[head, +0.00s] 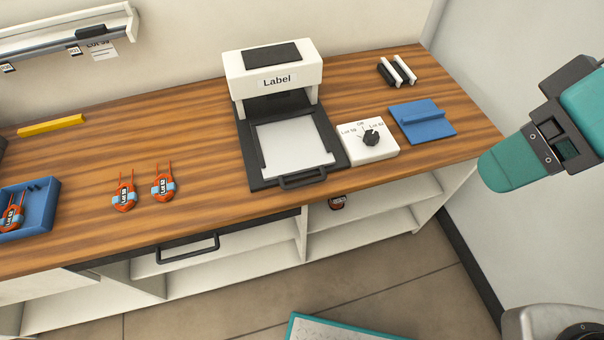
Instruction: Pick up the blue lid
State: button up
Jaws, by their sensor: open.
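The blue lid (408,132) lies flat near the right end of the wooden counter. It is a square blue plate with a raised straight ridge across it as a grip. Nothing lies on it. Part of my own arm, in teal and dark grey, reaches in from the right edge, to the right of the lid and apart from it. My gripper cannot be made out in this view.
Left of the lid stand a white dial box (367,148) and a white label machine (276,74). Black and white bars (397,72) lie behind it. Orange coils (124,194) and a blue tray (44,219) are at left. The counter (462,118) is clear right of the lid.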

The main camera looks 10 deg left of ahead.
aim_at(420, 121)
jog(key=z, duration=0.05)
jog(key=k, duration=0.45)
jog(key=z, duration=0.7)
jog(key=i, duration=0.9)
jog(key=u, duration=0.65)
jog(key=i, duration=0.45)
jog(key=u, duration=0.5)
